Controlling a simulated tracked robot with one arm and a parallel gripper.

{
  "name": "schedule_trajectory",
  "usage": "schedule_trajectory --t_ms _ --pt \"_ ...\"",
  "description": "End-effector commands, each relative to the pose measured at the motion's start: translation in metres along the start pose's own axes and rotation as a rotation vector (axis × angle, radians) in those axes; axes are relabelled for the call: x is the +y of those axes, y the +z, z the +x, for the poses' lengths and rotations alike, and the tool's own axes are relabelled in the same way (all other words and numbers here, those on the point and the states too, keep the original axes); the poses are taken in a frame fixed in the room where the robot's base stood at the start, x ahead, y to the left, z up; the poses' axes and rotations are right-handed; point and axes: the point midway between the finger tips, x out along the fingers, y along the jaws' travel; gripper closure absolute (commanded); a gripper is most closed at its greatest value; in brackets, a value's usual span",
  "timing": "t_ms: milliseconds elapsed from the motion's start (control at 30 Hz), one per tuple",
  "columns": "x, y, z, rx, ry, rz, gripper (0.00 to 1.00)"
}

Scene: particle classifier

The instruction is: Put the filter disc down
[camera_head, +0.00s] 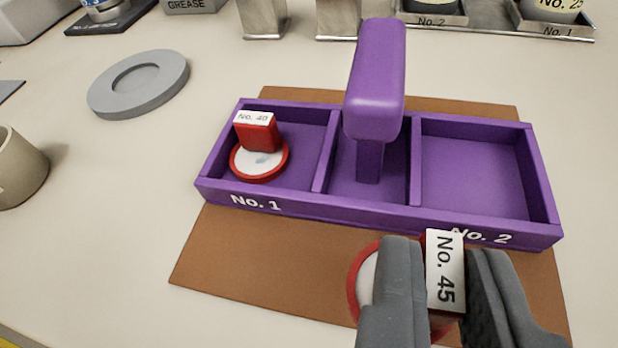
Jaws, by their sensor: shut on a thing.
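My gripper (437,290) is at the lower right, shut on the red block of a filter disc labelled No. 45 (364,282). The disc has a red rim and a pale face, and the fingers hide part of it. It shows in front of the purple tray (327,208), near the No. 2 lettering; I cannot tell its height above the brown mat. Another filter disc, labelled No. 40 (259,165), lies in the left compartment, marked No. 1. The right compartment (475,175), marked No. 2, is empty.
A purple handle (376,90) rises from the tray's middle compartment. The tray stands on a brown mat (240,255). A grey round dish (140,84) lies at the upper left, a beige cup (18,170) at the left edge. Containers line the back.

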Motion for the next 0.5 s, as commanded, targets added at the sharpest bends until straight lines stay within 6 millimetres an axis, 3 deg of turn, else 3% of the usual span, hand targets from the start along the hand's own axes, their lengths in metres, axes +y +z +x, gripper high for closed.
schedule_trajectory --t_ms 100,267,500 --pt "-0.011 -0.001 0.014 -0.006 0.0 0.001 1.0" --pt "-0.015 -0.003 0.019 -0.003 0.001 0.002 1.0" --pt "-0.015 0.022 0.031 -0.004 0.002 0.002 1.0"
